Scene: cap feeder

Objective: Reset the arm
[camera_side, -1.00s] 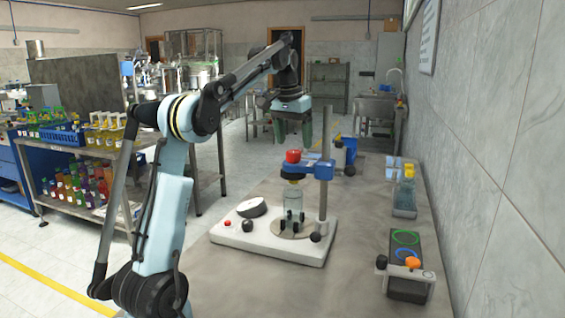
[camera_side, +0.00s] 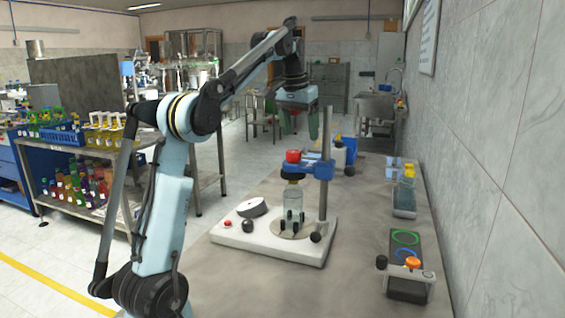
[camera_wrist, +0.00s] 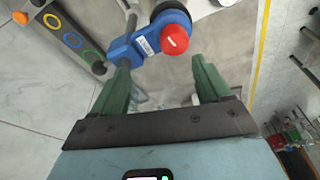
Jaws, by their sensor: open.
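My gripper (camera_side: 304,122) hangs in the air above and behind the capping stand, its two green fingers pointing down. In the wrist view my gripper (camera_wrist: 160,85) shows its green fingers spread apart with nothing held between them. The capping stand has a white base (camera_side: 262,246), a grey post (camera_side: 325,185) and a blue arm (camera_side: 322,170) with a red knob (camera_side: 293,156). The red knob also shows in the wrist view (camera_wrist: 176,41), beyond the fingers.
A dark feeder (camera_side: 406,265) with coloured rings and an orange knob lies at the right of the bench. A grey tray (camera_side: 404,205) with yellow-capped items stands behind it. A blue container (camera_side: 349,148) is at the back. The bench (camera_side: 362,215) is clear between stand and feeder.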

